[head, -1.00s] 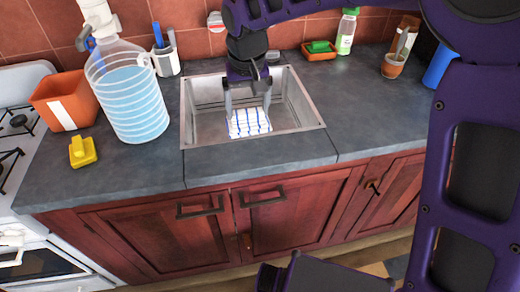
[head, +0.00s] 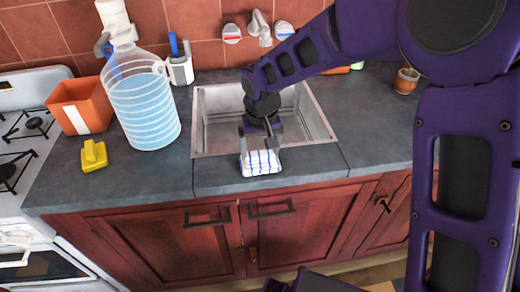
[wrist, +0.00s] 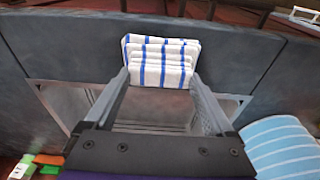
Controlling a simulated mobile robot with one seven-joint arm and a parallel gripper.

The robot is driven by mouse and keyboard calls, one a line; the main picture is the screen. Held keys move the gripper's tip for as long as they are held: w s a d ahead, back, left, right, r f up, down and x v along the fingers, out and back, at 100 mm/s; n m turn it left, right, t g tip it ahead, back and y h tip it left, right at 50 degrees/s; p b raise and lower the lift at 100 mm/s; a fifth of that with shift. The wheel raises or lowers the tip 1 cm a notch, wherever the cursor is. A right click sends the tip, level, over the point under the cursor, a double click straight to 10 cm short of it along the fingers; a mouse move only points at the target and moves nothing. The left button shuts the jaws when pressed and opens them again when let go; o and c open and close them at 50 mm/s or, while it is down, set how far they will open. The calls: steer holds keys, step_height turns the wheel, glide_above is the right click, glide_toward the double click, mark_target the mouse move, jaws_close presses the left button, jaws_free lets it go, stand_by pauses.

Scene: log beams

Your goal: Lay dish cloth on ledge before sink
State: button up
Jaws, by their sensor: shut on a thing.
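The dish cloth (head: 261,163) is white with blue stripes and folded. In the head view it is at the front edge of the sink (head: 210,152), over the grey ledge (head: 225,177) before it. My gripper (head: 261,146) is above the cloth with its fingers pointing down at it. In the wrist view the cloth (wrist: 160,62) lies between the fingertips of my gripper (wrist: 160,80), which is shut on its near part. I cannot tell whether the cloth rests on the ledge or hangs just above it.
A stove (head: 25,125) is at far left. The ledge on both sides of the cloth is clear.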

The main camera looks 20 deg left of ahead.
mark_target(261, 166)
steer(key=shift+f, duration=0.15)
steer(key=o, duration=1.2)
steer(key=r, duration=0.4)
steer(key=s+r, duration=0.1)
steer(key=r, duration=0.3)
steer(key=d+r+p, duration=0.1)
steer(key=r, duration=0.3)
steer(key=shift+s+r, duration=0.1)
steer(key=shift+s, duration=0.15)
steer(key=shift+w, duration=0.1)
